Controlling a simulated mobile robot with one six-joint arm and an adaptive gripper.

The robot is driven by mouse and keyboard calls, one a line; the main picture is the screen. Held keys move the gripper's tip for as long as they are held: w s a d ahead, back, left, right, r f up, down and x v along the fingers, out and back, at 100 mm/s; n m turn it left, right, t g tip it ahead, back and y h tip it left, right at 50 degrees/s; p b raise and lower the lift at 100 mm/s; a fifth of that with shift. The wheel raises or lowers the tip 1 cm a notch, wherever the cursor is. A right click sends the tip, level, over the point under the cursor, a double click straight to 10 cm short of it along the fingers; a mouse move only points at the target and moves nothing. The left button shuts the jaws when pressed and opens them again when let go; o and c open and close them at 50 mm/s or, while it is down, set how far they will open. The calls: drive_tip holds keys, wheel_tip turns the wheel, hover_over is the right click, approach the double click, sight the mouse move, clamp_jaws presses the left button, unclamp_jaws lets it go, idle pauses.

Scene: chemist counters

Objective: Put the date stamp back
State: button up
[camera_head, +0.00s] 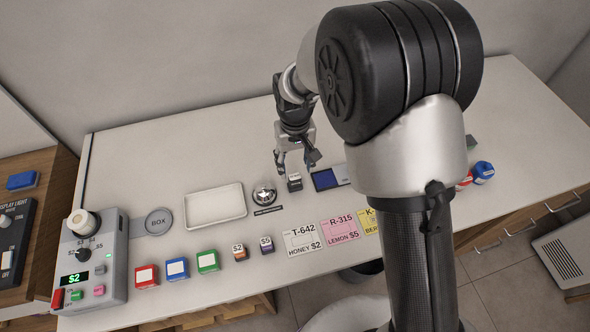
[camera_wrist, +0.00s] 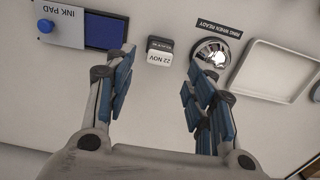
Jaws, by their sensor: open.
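The date stamp (camera_head: 295,183) is a small dark block with a pale top, standing on the counter between the bell and the ink pad. In the wrist view its top (camera_wrist: 159,58) reads "22 NOV". My gripper (camera_head: 297,164) is open and empty above the counter, just behind the stamp in the head view. In the wrist view the stamp lies in the gap between the fingertips (camera_wrist: 161,66), apart from both. The ink pad (camera_wrist: 103,31), with a blue pad, sits left of it there; it shows in part in the head view (camera_head: 326,179).
The bell (camera_head: 264,194) with its black label and an empty white tray (camera_head: 215,205) stand left of the stamp. Coloured boxes (camera_head: 177,268), small stamps (camera_head: 239,252) and price cards (camera_head: 303,239) line the front. A control box (camera_head: 88,262) is at far left.

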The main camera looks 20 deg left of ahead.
sight(296, 176)
wheel_tip(296, 176, up, 5)
drive_tip(key=shift+f+p, duration=0.1)
drive_tip(key=shift+p, duration=0.25)
drive_tip(key=s+d+r+m+t, duration=0.2)
drive_tip(key=s+d+r+m, duration=0.15)
drive_tip(key=d+r, duration=1.1)
drive_tip(key=s+d+r+m+t, duration=0.1)
drive_tip(key=s+d+r, duration=0.1)
drive_tip(key=s+d, duration=0.4)
drive_tip(key=s+d+r+m+t, duration=0.1)
drive_tip(key=s+d+r+m, duration=0.1)
drive_tip(key=s+d, duration=0.4)
drive_tip(key=s+r, duration=0.1)
drive_tip(key=s, duration=0.3)
drive_tip(key=shift+s+d+r+t, duration=0.15)
drive_tip(key=shift+s+d+t, duration=0.15)
drive_tip(key=shift+s, duration=0.05)
